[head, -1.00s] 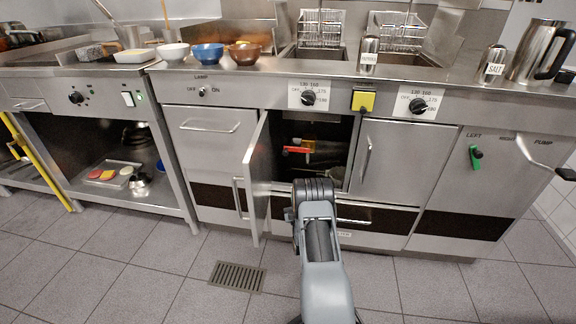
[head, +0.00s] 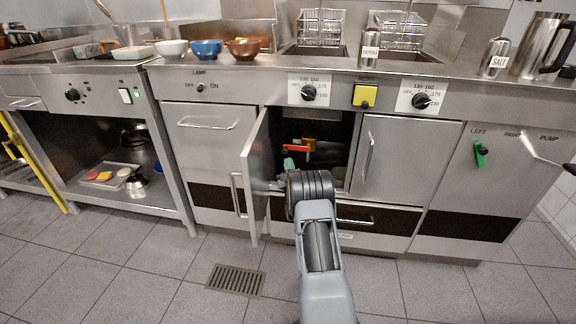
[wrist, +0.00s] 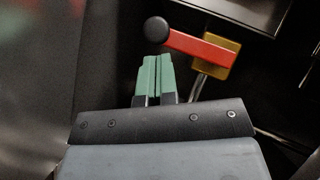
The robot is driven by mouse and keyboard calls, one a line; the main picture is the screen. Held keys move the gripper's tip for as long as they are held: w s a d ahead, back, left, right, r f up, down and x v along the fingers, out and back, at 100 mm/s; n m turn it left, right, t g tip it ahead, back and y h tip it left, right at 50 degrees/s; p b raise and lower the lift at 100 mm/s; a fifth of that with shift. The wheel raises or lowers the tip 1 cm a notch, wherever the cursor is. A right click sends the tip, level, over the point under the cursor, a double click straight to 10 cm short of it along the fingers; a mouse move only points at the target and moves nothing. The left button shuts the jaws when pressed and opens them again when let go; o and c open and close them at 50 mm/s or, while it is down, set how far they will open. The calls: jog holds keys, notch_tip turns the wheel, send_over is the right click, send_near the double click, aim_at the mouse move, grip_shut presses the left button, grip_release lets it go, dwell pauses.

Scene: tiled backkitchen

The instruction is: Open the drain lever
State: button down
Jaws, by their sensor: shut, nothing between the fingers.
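The drain lever is a red bar (head: 297,148) on a yellow-orange valve block (head: 309,144), inside the open middle cabinet. In the wrist view the red bar (wrist: 199,47) lies nearly level, with a round black knob (wrist: 157,30) at its left end and the yellow block (wrist: 218,58) at its right. My gripper's green fingers (wrist: 153,77) are together and empty. They point up just below the black knob, and I cannot tell whether they touch it. In the head view my gripper (head: 289,165) shows at the cabinet opening, just below the lever's left end.
The cabinet door (head: 256,176) stands open at the left of my gripper. A closed door (head: 408,160) is to the right and a drawer (head: 372,219) below. A metal pipe (wrist: 198,87) runs down from the valve. The floor has a drain grate (head: 235,280).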

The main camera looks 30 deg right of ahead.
jog(key=shift+w+a+r, duration=0.15)
jog(key=shift+w+r, duration=0.05)
jog(key=shift+r, duration=0.25)
